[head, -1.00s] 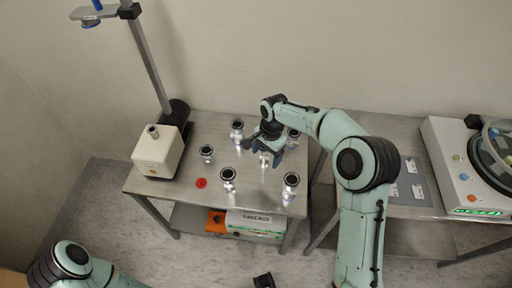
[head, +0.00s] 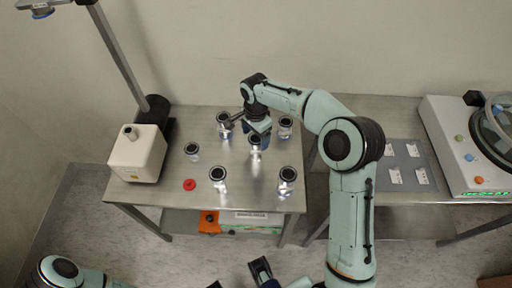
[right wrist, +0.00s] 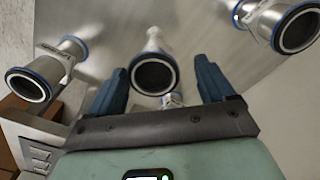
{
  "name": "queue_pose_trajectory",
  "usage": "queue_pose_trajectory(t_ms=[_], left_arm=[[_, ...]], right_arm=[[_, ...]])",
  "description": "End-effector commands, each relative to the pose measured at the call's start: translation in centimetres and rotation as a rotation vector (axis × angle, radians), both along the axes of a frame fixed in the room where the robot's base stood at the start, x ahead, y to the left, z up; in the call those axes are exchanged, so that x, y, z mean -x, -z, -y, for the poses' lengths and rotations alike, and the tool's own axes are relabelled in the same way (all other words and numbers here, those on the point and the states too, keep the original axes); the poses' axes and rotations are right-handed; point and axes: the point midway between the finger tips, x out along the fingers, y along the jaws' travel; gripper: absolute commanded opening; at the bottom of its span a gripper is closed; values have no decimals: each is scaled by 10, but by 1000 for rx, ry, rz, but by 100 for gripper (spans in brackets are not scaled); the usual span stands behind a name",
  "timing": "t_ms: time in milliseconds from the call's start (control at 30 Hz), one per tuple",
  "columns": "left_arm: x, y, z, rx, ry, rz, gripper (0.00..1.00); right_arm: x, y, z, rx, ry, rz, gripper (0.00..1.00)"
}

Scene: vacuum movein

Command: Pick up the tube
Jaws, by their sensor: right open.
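Several metal tubes with dark open mouths stand on the steel table. One tube (head: 255,143) is just in front of my right gripper (head: 258,126) in the head view. In the right wrist view this tube (right wrist: 153,74) appears between the two blue fingers of my open right gripper (right wrist: 160,85), with visible gaps on both sides. I cannot tell how far below the fingertips it is. My left arm shows at the bottom left of the head view. A dark part at the bottom middle may be my left gripper (head: 262,270), but its jaws are unclear.
Other tubes stand close by: one at the front (head: 218,178), one at the front right (head: 287,179), one at the back left (head: 224,123). A white box (head: 138,155) with a tall post and a red disc (head: 189,185) are at left. A grey panel (head: 408,178) lies at right.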

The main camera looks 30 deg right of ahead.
Motion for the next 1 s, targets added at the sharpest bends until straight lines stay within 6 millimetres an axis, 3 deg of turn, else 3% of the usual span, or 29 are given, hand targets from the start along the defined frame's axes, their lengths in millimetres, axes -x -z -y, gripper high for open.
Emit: queue_pose_trajectory(t_ms=[300, 600, 767, 800, 1000], left_arm=[[-1, 4, 0, -1, -1, 6, 43], [-2, 4, 0, -1, -1, 7, 43], [-2, 4, 0, -1, -1, 7, 43], [-2, 4, 0, -1, -1, 7, 43], [-2, 4, 0, -1, -1, 7, 43]], right_arm=[[8, 45, -1, -1, 0, -4, 82], [7, 48, -2, 0, -1, -2, 82], [7, 48, -1, 0, -1, -2, 30], [7, 48, -1, 0, -1, -2, 24], [7, 48, -2, 0, -1, 0, 24]])
